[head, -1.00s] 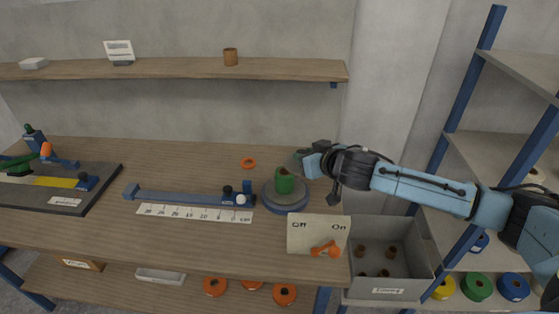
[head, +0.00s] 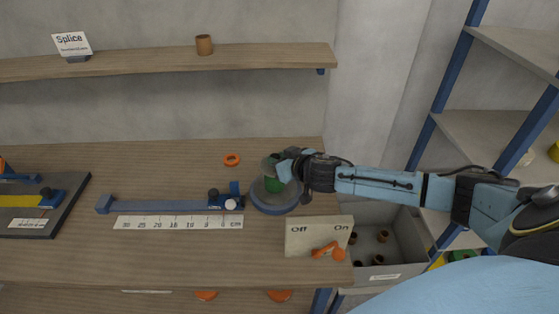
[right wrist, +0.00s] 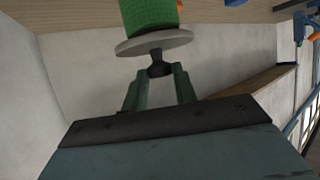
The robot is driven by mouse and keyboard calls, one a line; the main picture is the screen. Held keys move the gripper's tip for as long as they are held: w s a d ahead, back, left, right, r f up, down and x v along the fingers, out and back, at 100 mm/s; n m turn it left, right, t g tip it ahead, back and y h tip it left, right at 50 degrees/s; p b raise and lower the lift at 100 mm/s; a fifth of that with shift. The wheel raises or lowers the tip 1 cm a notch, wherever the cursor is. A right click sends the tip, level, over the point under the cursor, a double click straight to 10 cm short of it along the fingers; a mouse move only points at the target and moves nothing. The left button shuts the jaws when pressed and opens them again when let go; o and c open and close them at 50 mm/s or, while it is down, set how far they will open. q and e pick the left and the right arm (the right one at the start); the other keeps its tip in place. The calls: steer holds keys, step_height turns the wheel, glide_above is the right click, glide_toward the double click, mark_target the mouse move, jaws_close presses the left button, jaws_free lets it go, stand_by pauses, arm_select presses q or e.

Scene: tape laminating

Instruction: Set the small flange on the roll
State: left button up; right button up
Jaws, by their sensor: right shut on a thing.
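The small flange is a pale grey disc with a dark knob. In the right wrist view the flange (right wrist: 155,43) lies against the end of the green roll (right wrist: 150,12), with no clear gap visible. My right gripper (right wrist: 160,70) is shut on its knob. In the head view the green roll (head: 277,186) stands on a round blue-grey base (head: 274,208). My right gripper (head: 281,162) is over the top of the roll there and partly hides it and the flange (head: 267,166). My left gripper is not in view.
An orange ring (head: 232,159) lies behind the roll. A blue slide (head: 165,206) with a ruler (head: 180,222) is to the left. The Off/On panel (head: 318,238) is in front. A grey bin (head: 402,240) holds brown pieces at the right. The table's back middle is clear.

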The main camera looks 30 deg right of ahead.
steer(key=shift+f, duration=0.4)
steer(key=o, duration=1.1)
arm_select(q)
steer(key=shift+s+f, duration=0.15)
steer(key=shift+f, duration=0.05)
arm_select(e)
steer(key=shift+r, duration=0.3)
steer(key=shift+s, duration=0.3)
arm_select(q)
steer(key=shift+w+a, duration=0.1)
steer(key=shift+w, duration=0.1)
arm_select(e)
steer(key=v, duration=1.1)
steer(key=shift+s+r, duration=0.15)
